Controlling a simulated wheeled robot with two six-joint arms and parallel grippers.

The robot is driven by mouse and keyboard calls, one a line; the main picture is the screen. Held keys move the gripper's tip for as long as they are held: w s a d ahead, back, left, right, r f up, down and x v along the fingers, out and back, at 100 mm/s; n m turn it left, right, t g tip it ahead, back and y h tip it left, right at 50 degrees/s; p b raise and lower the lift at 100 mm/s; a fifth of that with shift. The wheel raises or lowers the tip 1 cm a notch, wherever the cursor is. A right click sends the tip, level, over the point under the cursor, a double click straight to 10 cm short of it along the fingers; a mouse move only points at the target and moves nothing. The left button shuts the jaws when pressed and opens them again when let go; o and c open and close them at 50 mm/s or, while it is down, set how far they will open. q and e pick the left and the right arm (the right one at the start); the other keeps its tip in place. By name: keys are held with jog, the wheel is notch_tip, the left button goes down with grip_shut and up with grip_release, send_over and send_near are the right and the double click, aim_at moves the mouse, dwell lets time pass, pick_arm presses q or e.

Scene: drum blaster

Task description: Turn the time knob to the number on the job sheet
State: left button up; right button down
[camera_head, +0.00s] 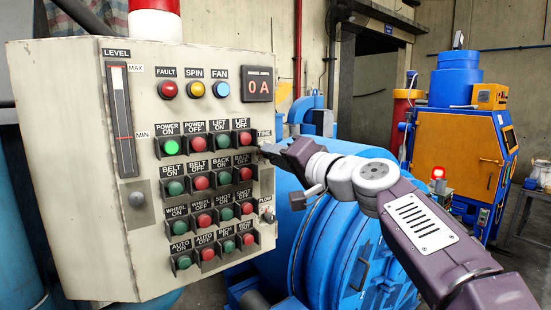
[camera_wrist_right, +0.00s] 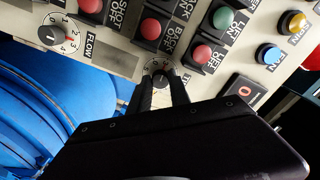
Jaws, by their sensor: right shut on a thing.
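The grey control panel (camera_head: 85,200) stands at the left in the head view. The knob itself is hidden behind my gripper in the head view. My right gripper (camera_head: 268,150) reaches in from the right to that side face, under the TIME label. In the right wrist view its two dark fingers (camera_wrist_right: 159,82) are shut on the time knob. The fingers cover part of the dial, so its setting cannot be read. I see no job sheet. My left gripper is not in view.
Several red and green buttons cover the panel front, and the POWER ON button (camera_head: 172,147) is lit green. A large blue drum machine (camera_head: 335,240) stands behind my right arm. An orange-and-blue cabinet (camera_head: 455,150) stands farther right.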

jog(key=m, duration=0.8)
jog(key=shift+m+p, duration=0.3)
jog(key=shift+p, duration=0.05)
jog(key=shift+m, duration=0.3)
jog(key=c, duration=1.2)
grip_release()
jog(key=shift+d, duration=0.1)
